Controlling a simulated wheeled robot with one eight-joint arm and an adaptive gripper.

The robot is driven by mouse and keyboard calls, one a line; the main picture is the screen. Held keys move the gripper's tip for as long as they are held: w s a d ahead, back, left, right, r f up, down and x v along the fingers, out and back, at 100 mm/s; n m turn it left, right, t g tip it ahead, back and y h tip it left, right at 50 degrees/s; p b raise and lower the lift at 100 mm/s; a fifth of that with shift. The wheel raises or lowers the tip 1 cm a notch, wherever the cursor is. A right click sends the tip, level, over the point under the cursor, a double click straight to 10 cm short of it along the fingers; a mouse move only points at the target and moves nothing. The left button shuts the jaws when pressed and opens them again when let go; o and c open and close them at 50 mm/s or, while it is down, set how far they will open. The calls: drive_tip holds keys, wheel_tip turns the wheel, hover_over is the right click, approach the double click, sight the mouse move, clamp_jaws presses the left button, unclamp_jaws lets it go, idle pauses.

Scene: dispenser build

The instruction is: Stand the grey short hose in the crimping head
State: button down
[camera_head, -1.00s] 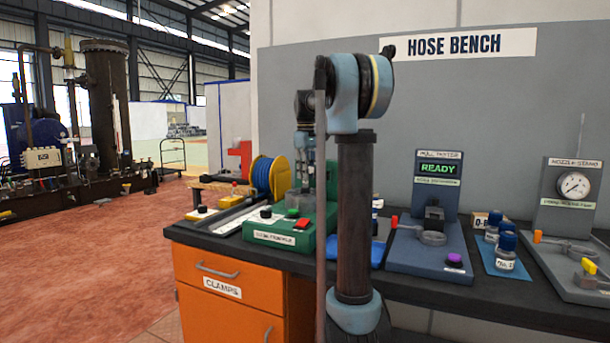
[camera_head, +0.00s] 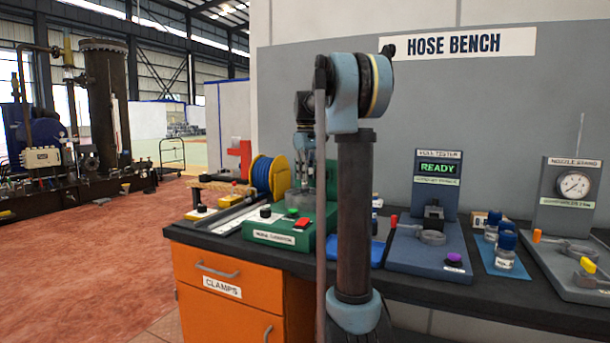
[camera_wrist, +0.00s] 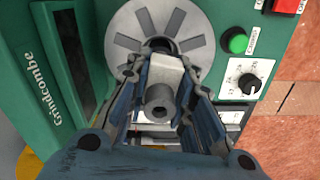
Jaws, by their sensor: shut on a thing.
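In the wrist view the grey short hose (camera_wrist: 159,97) is a small tube seen end-on, between the two fingers of my gripper (camera_wrist: 160,75). My gripper is shut on it. The crimping head (camera_wrist: 191,27) is a light grey round face with dark radial slots and a dark central opening, on the green crimping machine (camera_wrist: 262,12). The hose and fingers lie over the opening's near side; how far the hose is inside the opening is hidden.
The machine has a green button (camera_wrist: 237,40) and a black dial (camera_wrist: 248,83) beside the crimping head. A green upright housing (camera_wrist: 45,75) stands close at left. In the head view, a blue hose reel (camera_head: 268,175) stands behind, and the pull tester (camera_head: 432,245) stands to the right.

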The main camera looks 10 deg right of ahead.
drive_tip(key=shift+f, duration=0.25)
drive_tip(key=c, duration=1.7)
unclamp_jaws()
drive_tip(key=shift+r, duration=0.1)
drive_tip(key=shift+r, duration=5.45)
